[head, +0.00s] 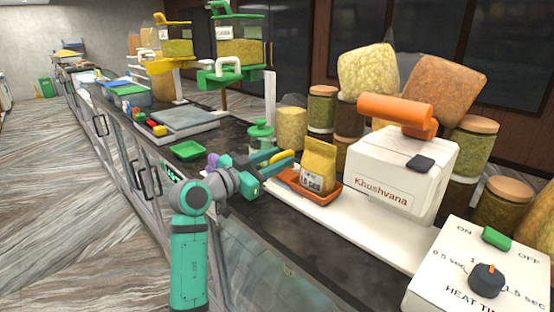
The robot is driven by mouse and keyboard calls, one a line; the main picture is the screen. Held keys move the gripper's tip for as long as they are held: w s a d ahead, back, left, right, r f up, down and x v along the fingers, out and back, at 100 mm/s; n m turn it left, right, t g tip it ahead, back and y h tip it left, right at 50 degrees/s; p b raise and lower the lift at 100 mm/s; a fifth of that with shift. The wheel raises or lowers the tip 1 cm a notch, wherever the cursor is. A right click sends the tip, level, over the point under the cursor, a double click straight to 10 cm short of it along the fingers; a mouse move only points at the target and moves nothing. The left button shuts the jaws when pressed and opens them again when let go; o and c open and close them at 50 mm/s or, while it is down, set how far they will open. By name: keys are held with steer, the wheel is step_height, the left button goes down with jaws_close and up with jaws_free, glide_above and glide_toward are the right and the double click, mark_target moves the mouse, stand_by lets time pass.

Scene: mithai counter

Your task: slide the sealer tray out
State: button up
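The sealer has a white body (403,172) marked "Khushvana" and an orange handle (396,110) on top. Its orange-brown tray (312,194) lies on the white base, at the left of the body. A yellow pouch (319,164) with a weight label stands upright in the tray. My gripper (281,160) is just left of the tray, at its outer end, with the arm reaching in from the front left. Teal and yellow parts show at its tip. The view is too small to tell whether the fingers touch the tray or how far apart they are.
Jars and full bags stand behind the sealer. A control box (478,265) with a dial is at the front right. A green-lidded jar (261,134) stands behind my gripper, and a small green tray (187,150) lies left. Dark counter (290,235) in front is clear.

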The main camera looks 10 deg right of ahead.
steer(key=v, duration=1)
steer(key=shift+s+a, duration=0.3)
steer(key=shift+w, duration=0.1)
